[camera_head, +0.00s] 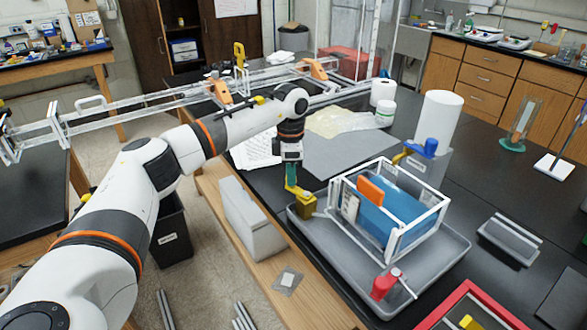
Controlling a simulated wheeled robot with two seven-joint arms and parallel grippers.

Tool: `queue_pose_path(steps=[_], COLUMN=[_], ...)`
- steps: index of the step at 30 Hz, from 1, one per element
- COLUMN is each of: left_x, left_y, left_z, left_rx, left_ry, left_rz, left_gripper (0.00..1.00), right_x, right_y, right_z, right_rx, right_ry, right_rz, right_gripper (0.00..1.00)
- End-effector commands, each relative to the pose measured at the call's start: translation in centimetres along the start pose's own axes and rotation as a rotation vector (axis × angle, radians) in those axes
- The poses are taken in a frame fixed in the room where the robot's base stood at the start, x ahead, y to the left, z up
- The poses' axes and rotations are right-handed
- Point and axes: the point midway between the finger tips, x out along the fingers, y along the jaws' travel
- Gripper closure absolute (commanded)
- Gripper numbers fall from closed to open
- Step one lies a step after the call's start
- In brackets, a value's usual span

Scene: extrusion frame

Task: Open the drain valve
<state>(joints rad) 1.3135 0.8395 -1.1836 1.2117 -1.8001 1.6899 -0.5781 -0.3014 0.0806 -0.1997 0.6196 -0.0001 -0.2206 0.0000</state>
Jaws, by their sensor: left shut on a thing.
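My left arm reaches in from the left, and its gripper (292,172) points down at the left corner of a grey tray. It is shut on the teal handle (291,186) of a yellow valve-like fitting (307,204); the fingertips are small and partly hidden. A red fitting (383,286) stands at the tray's front, and a blue fitting (424,148) with a yellow lever is behind the tray. I cannot tell from labels which is the drain valve. My right gripper is out of view.
The grey tray (440,275) holds a white frame (437,205) around a blue block, with an orange piece. A white cylinder (440,118) stands behind. A pale box (250,222) is left of the tray. A red-rimmed tray (467,288) lies at front right. Clear extrusion rails cross behind my arm.

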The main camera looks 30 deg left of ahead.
Motion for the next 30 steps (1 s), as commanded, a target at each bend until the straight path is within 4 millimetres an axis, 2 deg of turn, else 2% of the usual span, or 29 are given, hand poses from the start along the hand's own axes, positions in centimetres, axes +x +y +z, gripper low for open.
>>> queue_pose_path(steps=[21, 30], left_x=[-0.1, -0.1], left_y=[3.1, 4.2], left_z=[1.5, 1.5], left_rx=[-0.67, -0.882], left_ry=[0.002, 0.002], left_rz=[-0.001, -0.001], left_gripper=[0.98, 0.98], right_x=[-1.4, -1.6], right_y=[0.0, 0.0], right_z=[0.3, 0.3], right_rx=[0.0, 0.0], right_ry=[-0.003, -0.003], right_rz=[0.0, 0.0], right_gripper=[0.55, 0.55])
